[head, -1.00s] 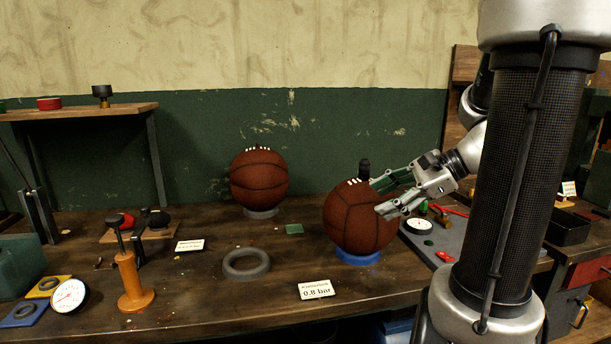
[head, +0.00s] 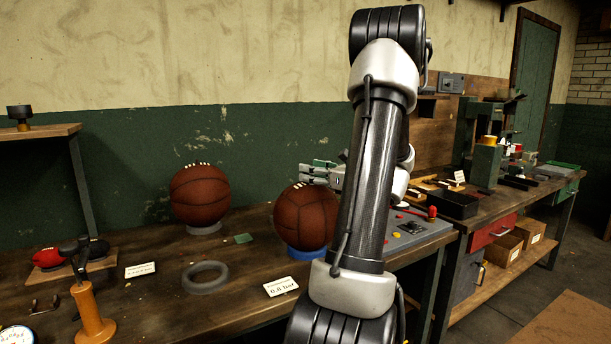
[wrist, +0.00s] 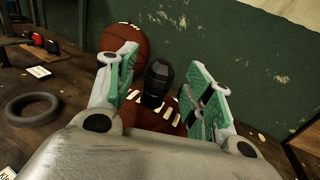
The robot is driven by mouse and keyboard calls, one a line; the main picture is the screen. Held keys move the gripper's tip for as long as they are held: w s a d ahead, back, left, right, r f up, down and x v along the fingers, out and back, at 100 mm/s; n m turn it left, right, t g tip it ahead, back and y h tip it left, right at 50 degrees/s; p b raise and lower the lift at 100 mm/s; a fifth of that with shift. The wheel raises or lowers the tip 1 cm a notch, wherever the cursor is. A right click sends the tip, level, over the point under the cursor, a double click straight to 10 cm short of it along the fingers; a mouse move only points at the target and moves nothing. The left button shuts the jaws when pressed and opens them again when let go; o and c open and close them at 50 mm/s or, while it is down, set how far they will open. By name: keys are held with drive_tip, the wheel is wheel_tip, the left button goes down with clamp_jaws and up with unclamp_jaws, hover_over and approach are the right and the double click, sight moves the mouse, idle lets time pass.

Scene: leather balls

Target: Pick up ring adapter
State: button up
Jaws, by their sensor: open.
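A black cylindrical fitting (wrist: 157,82) stands at the laced top of a brown leather ball (head: 305,217). I cannot tell for sure whether it is the ring adapter; no label shows. My gripper (wrist: 163,78) is open, its green-padded fingers on either side of the fitting in the wrist view, with no clear contact. In the head view my gripper (head: 320,173) is at the ball's upper right, partly behind my arm, and the fitting is not clearly visible. The ball sits on a blue ring (head: 306,254). A loose grey ring (head: 206,277) lies flat on the bench.
Another brown ball (head: 199,195) rests on a grey ring at the back. A black-and-brass piece (head: 20,117) stands on the left shelf.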

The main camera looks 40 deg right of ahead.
drive_tip(key=shift+w+a, duration=0.15)
drive_tip(key=shift+w, duration=1.05)
drive_tip(key=c, duration=1.1)
drive_tip(key=shift+o, duration=0.2)
wheel_tip(320, 180, up, 10)
drive_tip(key=shift+f, duration=1.3)
